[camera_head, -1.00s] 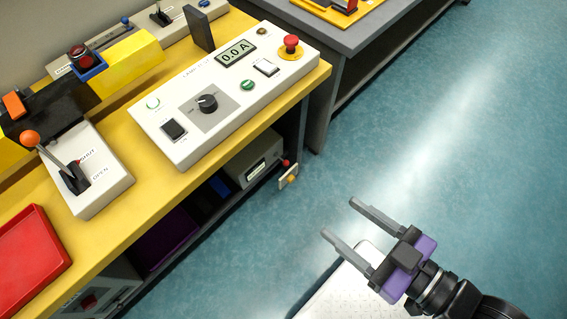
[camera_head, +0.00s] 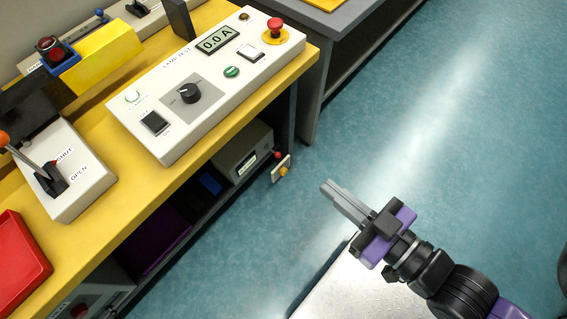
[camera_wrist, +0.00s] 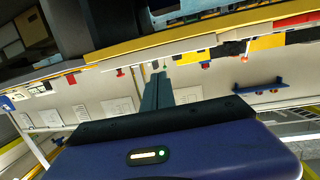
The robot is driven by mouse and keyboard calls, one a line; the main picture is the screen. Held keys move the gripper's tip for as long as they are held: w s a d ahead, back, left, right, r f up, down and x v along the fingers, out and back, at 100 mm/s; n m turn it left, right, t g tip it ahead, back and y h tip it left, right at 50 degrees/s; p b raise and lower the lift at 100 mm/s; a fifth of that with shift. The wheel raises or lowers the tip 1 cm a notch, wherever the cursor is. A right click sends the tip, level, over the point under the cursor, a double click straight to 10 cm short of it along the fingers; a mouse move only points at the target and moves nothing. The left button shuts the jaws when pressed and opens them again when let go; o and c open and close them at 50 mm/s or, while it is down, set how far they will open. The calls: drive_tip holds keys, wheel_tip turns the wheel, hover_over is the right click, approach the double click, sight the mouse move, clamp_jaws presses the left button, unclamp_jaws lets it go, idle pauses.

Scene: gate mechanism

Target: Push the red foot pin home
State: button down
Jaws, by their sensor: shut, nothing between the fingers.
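A small red knob (camera_head: 277,155), which may be the red foot pin, sticks out at the bench's right end, just above a pale bracket plate (camera_head: 281,169) with a yellow-orange knob. How far it is pushed in cannot be told. My gripper (camera_head: 325,186) is shut and empty over the open floor, to the right of and a little below the bracket, apart from it. In the wrist view the closed fingers (camera_wrist: 158,75) point up the picture. Several tiny red spots show there, but I cannot tell whether one is the pin.
The yellow bench (camera_head: 215,145) carries a lamp-test panel (camera_head: 215,70), a lever box (camera_head: 65,185) and a red tray (camera_head: 20,262). A grey box (camera_head: 238,155) sits on its lower shelf. A grey table (camera_head: 335,50) stands behind. The blue floor is clear.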

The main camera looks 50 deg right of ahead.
drive_tip(key=w+d+f+m+g+h+b, duration=0.1)
drive_tip(key=w+d+f+m+b, duration=0.45)
drive_tip(key=f, duration=0.75)
drive_tip(key=w+d+f+m+g+h+b, duration=0.2)
drive_tip(key=w+d+f+m+b, duration=0.2)
drive_tip(key=d+f, duration=0.55)
drive_tip(key=w+d+f+m+g+h+b, duration=0.1)
drive_tip(key=w+d+f+m+b, duration=0.35)
drive_tip(key=f, duration=1.05)
drive_tip(key=w+a+f+m+y, duration=0.1)
drive_tip(key=f+m, duration=0.1)
drive_tip(key=f, duration=0.3)
drive_tip(key=w+a+f+m+y+b, duration=0.1)
drive_tip(key=a+f+m+y, duration=0.1)
drive_tip(key=f, duration=0.3)
drive_tip(key=shift+w+m+g+y, duration=0.15)
drive_tip(key=shift+m+g+y, duration=0.15)
drive_tip(key=shift+m, duration=0.1)
drive_tip(key=b, duration=0.4)
approach(276, 154)
wheel_tip(276, 154, down, 5)
drive_tip(key=w+d, duration=0.1)
drive_tip(key=w, duration=0.1)
drive_tip(key=shift+w+f, duration=0.1)
drive_tip(key=shift+w, duration=0.65)
